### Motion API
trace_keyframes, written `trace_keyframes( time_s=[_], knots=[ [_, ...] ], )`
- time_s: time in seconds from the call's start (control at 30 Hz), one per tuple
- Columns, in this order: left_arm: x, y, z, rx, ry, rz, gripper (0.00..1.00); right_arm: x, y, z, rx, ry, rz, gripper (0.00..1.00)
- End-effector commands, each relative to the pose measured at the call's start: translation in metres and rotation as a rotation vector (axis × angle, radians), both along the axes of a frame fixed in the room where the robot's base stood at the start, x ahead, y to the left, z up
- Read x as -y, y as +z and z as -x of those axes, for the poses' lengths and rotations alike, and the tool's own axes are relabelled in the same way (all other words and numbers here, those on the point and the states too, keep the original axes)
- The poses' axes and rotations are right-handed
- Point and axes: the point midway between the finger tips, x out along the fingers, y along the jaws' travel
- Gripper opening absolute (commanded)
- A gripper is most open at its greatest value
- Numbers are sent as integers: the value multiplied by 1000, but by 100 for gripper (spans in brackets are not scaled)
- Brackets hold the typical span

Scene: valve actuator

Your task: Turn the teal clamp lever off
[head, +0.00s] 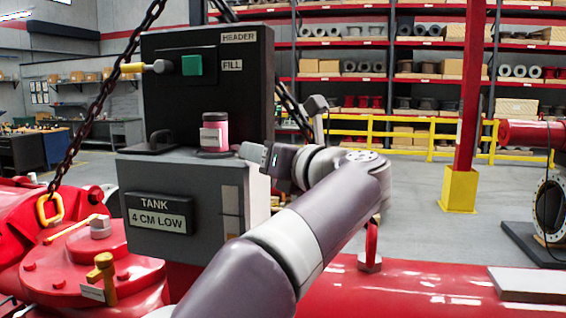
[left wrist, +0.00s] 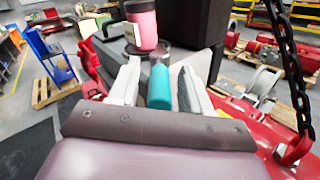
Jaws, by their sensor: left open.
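The teal clamp lever (left wrist: 160,88) shows in the left wrist view as a rounded teal handle below a pink jar. My left gripper (left wrist: 159,72) is open, with one pale finger on each side of the lever. I cannot tell whether either finger touches it. In the head view my left gripper (head: 252,154) reaches in beside the grey tank box (head: 165,170), pointing left, and its hand hides most or all of the lever. My right gripper is not in view.
The pink jar (head: 214,133) stands on the grey box, close to my fingertips. Behind it rises a black panel (head: 240,90) with a green square (head: 192,65) and a yellow-tipped lever (head: 140,67). Chains hang nearby. Red pipework (head: 430,285) lies below.

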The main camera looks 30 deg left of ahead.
Motion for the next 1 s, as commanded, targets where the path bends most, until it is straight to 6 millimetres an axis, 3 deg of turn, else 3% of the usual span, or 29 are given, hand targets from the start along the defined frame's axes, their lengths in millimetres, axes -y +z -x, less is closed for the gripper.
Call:
trace_keyframes(
  time_s=[0.13, 0.4, 0.6, 0.83, 0.93, 1.0],
  knots=[
    [32, -6, 13, 3, -7, 1, 48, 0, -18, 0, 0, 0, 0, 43],
    [85, -4, 39, 0, -6, 2, 48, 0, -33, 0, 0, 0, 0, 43],
    [101, -1, 47, 0, -2, 2, 48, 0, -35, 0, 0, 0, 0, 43],
    [101, -1, 47, -1, -1, 1, 48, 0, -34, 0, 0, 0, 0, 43],
    [101, 1, 41, -20, -15, -49, 16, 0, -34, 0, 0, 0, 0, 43],
    [103, 4, 20, -89, -67, -214, 0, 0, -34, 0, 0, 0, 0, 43]
  ],
)
